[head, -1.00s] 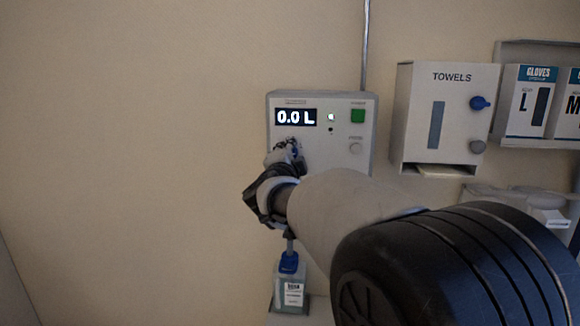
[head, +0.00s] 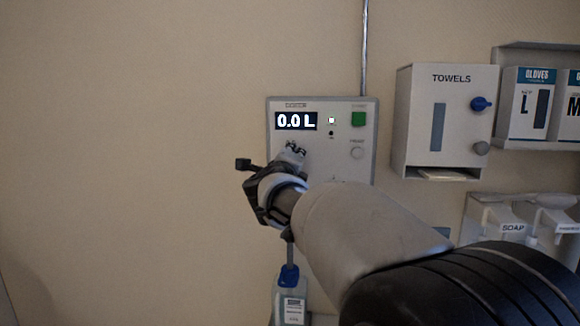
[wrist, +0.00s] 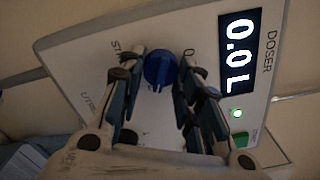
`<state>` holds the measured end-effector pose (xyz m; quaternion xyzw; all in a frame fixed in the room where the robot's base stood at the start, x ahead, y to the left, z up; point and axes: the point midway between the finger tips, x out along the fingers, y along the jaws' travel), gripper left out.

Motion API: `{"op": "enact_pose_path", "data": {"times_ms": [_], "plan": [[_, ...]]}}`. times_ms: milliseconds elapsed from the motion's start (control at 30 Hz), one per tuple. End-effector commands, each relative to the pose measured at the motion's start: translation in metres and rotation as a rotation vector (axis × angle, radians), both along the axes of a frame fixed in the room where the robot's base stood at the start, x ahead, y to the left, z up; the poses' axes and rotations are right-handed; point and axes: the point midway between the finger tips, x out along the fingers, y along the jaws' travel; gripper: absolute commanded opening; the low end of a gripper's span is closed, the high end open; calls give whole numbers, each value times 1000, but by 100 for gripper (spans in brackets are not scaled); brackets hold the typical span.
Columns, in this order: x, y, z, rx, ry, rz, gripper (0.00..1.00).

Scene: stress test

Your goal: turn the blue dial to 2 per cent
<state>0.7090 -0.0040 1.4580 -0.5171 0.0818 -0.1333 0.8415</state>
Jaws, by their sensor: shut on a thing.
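The blue dial (wrist: 159,70) sits on the pale face of a wall-mounted doser panel (wrist: 85,55). In the wrist view it lies between the two fingers of my gripper (wrist: 160,78), which is shut on it. The dial's pointer and most of its scale cannot be read. In the head view my gripper (head: 294,152) is at the lower left of the panel (head: 318,160) and hides the dial. The panel's display (head: 296,121) reads 0.0 L.
A green button (head: 358,118) and a lit lamp (head: 331,120) are on the panel. A blue-capped bottle (head: 290,300) is below. The wall at left is bare.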

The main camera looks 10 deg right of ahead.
Motion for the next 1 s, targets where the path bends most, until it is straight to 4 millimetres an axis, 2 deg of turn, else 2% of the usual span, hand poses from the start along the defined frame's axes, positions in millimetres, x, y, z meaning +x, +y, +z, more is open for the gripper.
{"op": "enact_pose_path", "data": {"times_ms": [267, 700, 733, 1000], "plan": [[0, 0, 0, 62, -21, 0, 8], [0, 0, 0, 69, -22, -1, 8], [0, 0, 0, 69, -22, -1, 34], [0, 0, 0, 68, -22, -1, 51]]}}
